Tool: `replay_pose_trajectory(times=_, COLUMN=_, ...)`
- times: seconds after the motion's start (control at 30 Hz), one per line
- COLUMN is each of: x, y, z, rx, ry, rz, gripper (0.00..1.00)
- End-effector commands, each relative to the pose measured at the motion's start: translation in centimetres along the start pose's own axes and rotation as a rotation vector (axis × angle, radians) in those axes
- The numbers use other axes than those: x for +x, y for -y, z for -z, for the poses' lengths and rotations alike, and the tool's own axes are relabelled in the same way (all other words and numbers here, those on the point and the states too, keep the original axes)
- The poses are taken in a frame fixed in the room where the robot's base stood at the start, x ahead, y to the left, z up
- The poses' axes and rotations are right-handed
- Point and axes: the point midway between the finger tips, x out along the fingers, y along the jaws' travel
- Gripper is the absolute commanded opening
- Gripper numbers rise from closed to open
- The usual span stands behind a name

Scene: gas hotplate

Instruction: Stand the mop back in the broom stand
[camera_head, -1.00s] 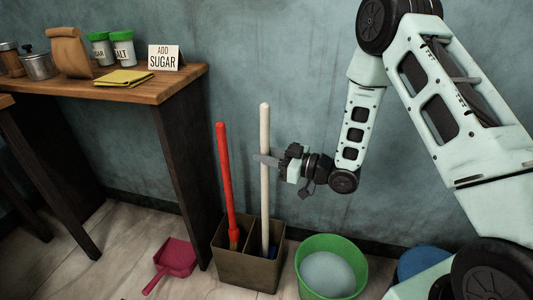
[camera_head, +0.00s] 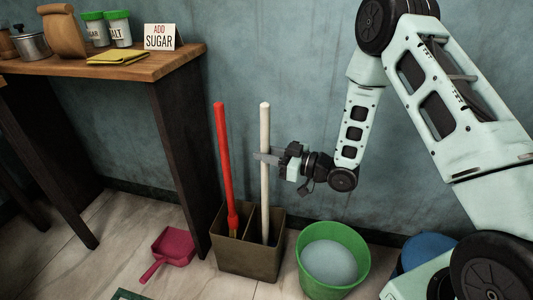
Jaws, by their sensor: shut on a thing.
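The mop shows as a pale straight handle (camera_head: 265,190), nearly upright. Its lower end goes down into the right compartment of the brown broom stand (camera_head: 245,262); the mop's head is hidden inside. My gripper (camera_head: 267,157) comes from the right and is shut on the upper part of the handle. A red-handled broom (camera_head: 223,160) stands in the left compartment, leaning slightly. I cannot tell whether the mop touches the bottom of the stand.
A green bucket (camera_head: 308,272) with pale liquid stands close right of the stand. A pink dustpan (camera_head: 172,246) lies on the floor to the left. A wooden table (camera_head: 165,68) with jars and a sign is at left. The wall is close behind.

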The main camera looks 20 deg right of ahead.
Motion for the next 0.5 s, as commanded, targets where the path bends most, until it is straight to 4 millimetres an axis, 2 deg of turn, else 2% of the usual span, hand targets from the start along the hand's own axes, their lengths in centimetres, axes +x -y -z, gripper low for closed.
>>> replay_pose_trajectory(times=0.5, x=0.03, y=-0.02, z=-0.41, rx=-0.001, ry=-0.003, rz=0.000, gripper=0.00)
